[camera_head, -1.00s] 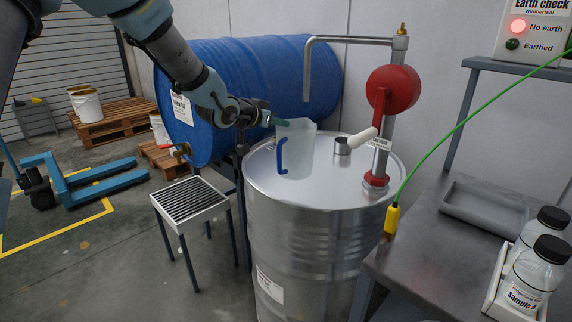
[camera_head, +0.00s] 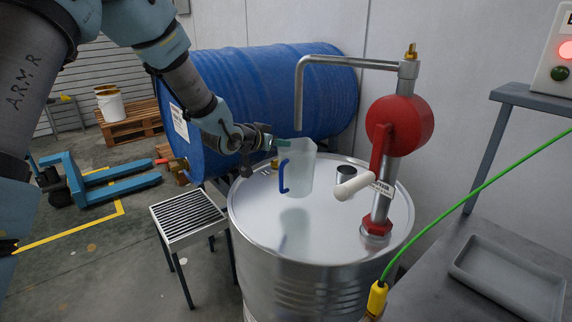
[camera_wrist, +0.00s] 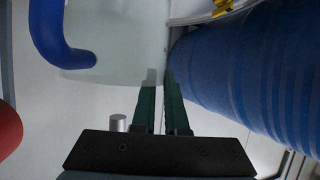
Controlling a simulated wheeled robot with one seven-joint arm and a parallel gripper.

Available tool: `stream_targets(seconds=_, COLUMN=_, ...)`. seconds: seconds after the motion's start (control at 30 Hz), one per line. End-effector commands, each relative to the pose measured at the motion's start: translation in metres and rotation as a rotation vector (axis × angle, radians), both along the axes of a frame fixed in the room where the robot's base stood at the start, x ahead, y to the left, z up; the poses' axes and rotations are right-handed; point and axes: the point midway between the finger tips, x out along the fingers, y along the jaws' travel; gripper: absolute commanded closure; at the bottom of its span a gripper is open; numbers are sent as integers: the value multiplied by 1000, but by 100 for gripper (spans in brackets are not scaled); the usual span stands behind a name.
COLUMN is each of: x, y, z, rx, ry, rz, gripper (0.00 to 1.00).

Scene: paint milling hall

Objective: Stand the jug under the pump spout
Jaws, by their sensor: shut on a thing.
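The translucent jug (camera_head: 301,174) with a blue handle (camera_head: 283,177) hangs upright over the steel drum's lid (camera_head: 330,235); its reflection shows below it. My gripper (camera_head: 284,144) is shut on the jug's upper rim from the left. In the wrist view the green fingers (camera_wrist: 160,100) pinch the wall of the jug (camera_wrist: 115,45). The pump spout (camera_head: 299,95) points down. Its open end appears just above the jug's mouth in the head view; how well they line up in depth I cannot tell. The red pump (camera_head: 400,125) stands on the drum's right side.
A blue drum (camera_head: 270,80) lies behind my gripper. A yellow clamp (camera_head: 377,298) on a green cable is at the bench edge. The red earth-check lamp (camera_head: 566,50) is lit.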

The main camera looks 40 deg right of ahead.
Motion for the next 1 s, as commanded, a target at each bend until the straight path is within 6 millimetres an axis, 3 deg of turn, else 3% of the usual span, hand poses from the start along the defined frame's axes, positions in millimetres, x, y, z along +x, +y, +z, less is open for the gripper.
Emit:
stream_targets(seconds=0.43, x=0, y=0, z=-45, rx=0, ry=0, rz=0, gripper=100)
stream_targets(seconds=0.8, x=0, y=0, z=-52, rx=-2, ry=-2, rz=1, gripper=100)
stream_targets(seconds=0.83, x=0, y=0, z=-52, rx=-1, ry=-2, rz=1, gripper=88)
stream_targets(seconds=1.0, x=0, y=0, z=-51, rx=-1, ry=-2, rz=1, gripper=69)
